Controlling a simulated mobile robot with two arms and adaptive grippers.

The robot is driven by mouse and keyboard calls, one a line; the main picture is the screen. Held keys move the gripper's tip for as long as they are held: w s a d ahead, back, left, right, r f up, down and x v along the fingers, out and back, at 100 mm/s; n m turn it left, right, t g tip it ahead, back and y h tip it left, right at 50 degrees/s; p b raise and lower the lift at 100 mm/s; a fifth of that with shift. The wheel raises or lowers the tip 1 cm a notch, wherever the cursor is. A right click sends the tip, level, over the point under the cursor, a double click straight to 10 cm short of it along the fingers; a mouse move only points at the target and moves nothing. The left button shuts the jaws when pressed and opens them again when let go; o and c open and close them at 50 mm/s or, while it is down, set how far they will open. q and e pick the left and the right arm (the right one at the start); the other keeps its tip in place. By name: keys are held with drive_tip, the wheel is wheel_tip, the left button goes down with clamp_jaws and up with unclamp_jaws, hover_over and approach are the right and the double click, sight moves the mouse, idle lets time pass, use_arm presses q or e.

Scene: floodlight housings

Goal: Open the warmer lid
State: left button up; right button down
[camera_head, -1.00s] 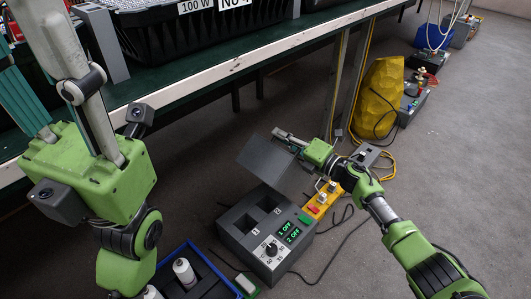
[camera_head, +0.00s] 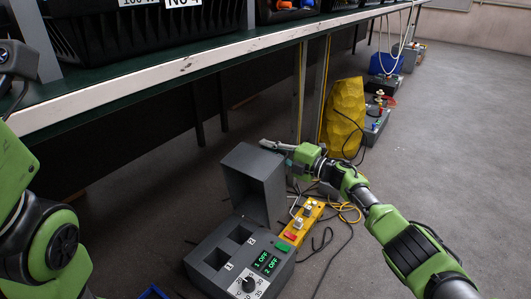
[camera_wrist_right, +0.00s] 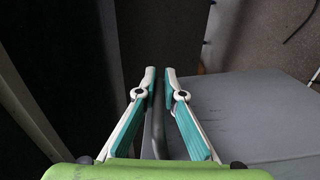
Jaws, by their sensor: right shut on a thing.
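The warmer (camera_head: 215,265) is a dark grey box on the floor with two square wells, a dial and a green display reading "1 OFF" and "2 OFF". Its grey lid (camera_head: 255,180) stands raised, steeply upright at the back of the box, leaving the wells uncovered. My right gripper (camera_head: 282,147) is at the lid's upper right edge. In the right wrist view its fingers (camera_wrist_right: 160,80) are closed around a thin dark bar (camera_wrist_right: 158,130) alongside the grey lid panel (camera_wrist_right: 255,105). How the bar joins the lid is hard to see. My left arm shows at the left edge, its jaws out of view.
A workbench (camera_head: 180,62) with black crates runs above and behind the warmer. A yellow power strip (camera_head: 302,220) and cables lie beside the warmer. A yellow faceted object (camera_head: 345,115) stands behind my right gripper. The floor at right is mostly clear.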

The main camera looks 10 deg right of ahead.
drive_tip(key=shift+r, duration=0.15)
drive_tip(key=c, duration=2.2)
unclamp_jaws()
drive_tip(key=shift+o, duration=0.2)
